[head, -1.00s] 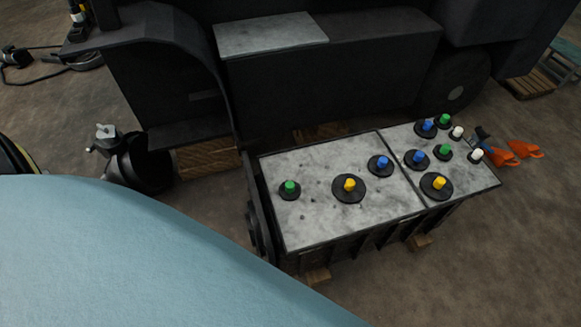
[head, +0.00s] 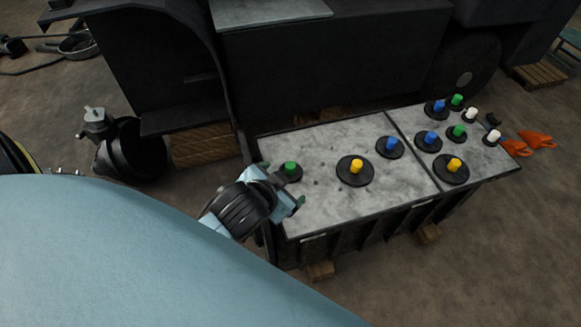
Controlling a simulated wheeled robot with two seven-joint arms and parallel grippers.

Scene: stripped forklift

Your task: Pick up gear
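The gears are black discs with coloured knobs on the grey slab. On the left half sit a green-knobbed gear (head: 290,171), a large yellow-knobbed gear (head: 355,170) and a blue-knobbed gear (head: 389,147). Several more lie on the right half, among them a large yellow-knobbed gear (head: 451,169) and smaller ones with blue, green and white knobs. My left gripper (head: 284,186) is at the slab's left edge, just lower left of the green-knobbed gear. Its fingers are apart with nothing seen between them. My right gripper is not in view.
The grey-topped slab (head: 320,205) has a dark frame and stands on wood blocks. Behind it is the dark forklift body (head: 335,65). Orange items (head: 535,139) lie at the right. A black cylindrical part (head: 130,150) stands at the left. The slab's front middle is clear.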

